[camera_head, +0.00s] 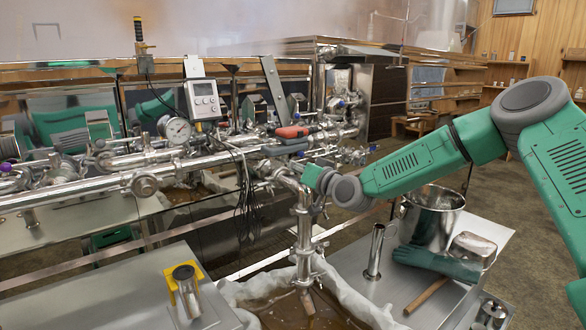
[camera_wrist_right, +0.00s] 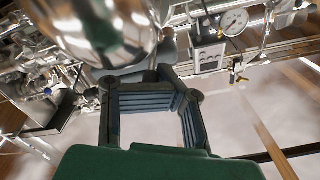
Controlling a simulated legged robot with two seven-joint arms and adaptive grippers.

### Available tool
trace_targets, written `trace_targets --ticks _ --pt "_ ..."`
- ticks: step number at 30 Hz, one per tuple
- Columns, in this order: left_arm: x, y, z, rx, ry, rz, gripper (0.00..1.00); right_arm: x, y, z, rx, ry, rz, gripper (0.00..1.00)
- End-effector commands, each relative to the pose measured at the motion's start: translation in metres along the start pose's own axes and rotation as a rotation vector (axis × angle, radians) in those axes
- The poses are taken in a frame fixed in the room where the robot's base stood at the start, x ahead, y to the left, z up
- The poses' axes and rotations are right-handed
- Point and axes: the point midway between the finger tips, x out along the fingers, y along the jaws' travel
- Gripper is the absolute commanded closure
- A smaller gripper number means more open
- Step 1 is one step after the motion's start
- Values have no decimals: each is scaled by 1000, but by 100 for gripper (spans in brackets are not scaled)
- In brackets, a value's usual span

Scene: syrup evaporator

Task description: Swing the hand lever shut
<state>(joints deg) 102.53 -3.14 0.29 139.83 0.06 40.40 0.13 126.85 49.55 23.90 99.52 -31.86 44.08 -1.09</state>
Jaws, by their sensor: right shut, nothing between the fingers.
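A flat grey bar (camera_head: 273,85) stands tilted up from the steel pipework and looks like a lever. A rod with a black-and-yellow grip (camera_head: 140,40) stands upright farther left. I cannot tell for sure which one is the hand lever. My right gripper (camera_head: 286,149) reaches in from the right to the pipework, just below a red-and-dark block. In the right wrist view its dark fingers (camera_wrist_right: 160,76) are shut and empty, close to a large shiny metal part (camera_wrist_right: 105,30). I cannot tell whether they touch it. My left gripper is not in view.
A red-and-dark block (camera_head: 292,132) sits on the pipes by my right gripper. A dial gauge (camera_head: 178,130) and a grey meter (camera_head: 203,98) stand to the left. A steel bucket (camera_head: 430,218) and a green glove (camera_head: 436,263) are on the lower right bench. Cables hang below the pipes.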

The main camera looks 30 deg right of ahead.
Motion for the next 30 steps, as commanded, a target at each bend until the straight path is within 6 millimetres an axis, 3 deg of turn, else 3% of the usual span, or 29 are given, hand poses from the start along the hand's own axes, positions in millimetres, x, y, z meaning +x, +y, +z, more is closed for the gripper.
trace_targets --ticks 1,4,6,7,25,30 --pt "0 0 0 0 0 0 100 -3 14 3 3 -3 27 100" --pt "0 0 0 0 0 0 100 -3 12 4 2 -4 28 96" --pt "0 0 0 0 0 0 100 -3 11 4 0 -4 27 72" --pt "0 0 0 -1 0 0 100 -3 10 4 0 -4 26 67" --pt "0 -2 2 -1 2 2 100 -4 -6 3 -9 -4 13 67" --pt "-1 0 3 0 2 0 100 -22 -2 2 -4 -3 13 67"
